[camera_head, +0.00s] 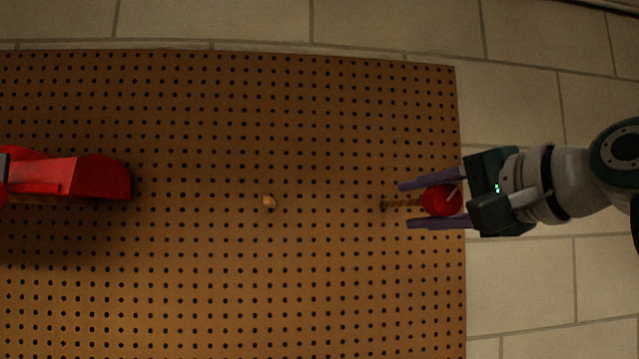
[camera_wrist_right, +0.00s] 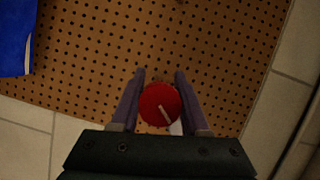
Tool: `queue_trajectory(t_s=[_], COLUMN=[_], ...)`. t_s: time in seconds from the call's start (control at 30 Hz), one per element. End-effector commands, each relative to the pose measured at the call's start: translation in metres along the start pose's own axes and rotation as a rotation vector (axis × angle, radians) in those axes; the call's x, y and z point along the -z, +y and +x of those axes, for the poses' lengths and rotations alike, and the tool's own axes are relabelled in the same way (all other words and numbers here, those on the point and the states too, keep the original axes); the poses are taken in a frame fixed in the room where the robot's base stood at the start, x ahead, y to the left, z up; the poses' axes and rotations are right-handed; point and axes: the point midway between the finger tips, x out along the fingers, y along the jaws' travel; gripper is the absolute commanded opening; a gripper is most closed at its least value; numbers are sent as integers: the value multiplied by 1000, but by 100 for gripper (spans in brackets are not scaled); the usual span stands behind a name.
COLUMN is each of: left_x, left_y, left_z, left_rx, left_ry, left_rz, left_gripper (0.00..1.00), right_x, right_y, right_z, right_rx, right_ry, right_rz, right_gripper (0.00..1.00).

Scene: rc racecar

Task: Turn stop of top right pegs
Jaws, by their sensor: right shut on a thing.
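My right gripper (camera_head: 406,205) comes in from the right, with its two purple fingers on either side of a round red stop (camera_head: 438,201). It is shut on this stop. The stop has a pale line mark on its face and sits at the end of a brown peg (camera_head: 398,204) by the pegboard's right edge. In the right wrist view the red stop (camera_wrist_right: 158,104) lies between the fingers of the right gripper (camera_wrist_right: 160,73), with its pale mark slanting. A small tan peg end (camera_head: 268,202) shows mid-board. My left gripper is out of view.
The brown perforated pegboard (camera_head: 200,280) fills the left and middle, with pale tile (camera_head: 520,290) beyond it. A red body part (camera_head: 90,177) stands at far left. A blue object (camera_wrist_right: 14,38) shows in the wrist view. The board's middle is mostly clear.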

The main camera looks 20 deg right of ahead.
Motion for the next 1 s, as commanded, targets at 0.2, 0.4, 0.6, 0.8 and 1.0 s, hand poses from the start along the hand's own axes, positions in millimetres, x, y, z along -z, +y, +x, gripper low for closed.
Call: queue_trajectory(t_s=[0.2, 0.4, 0.6, 0.8, 1.0], left_x=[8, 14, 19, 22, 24], left_y=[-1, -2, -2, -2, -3], left_z=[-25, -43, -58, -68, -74], left_rx=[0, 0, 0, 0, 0], left_ry=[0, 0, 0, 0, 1], left_rz=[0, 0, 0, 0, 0], left_gripper=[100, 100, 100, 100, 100], right_x=[2, 2, 3, 3, 4], right_y=[-2, 1, 3, 5, 7], right_z=[-1, -1, -1, -2, -2], right_rx=[-82, -153, -211, -254, -277], right_ry=[0, 0, 0, 1, 2], right_rz=[-193, -361, -506, -610, -671], right_gripper=[0, 0, 0, 0, 0])
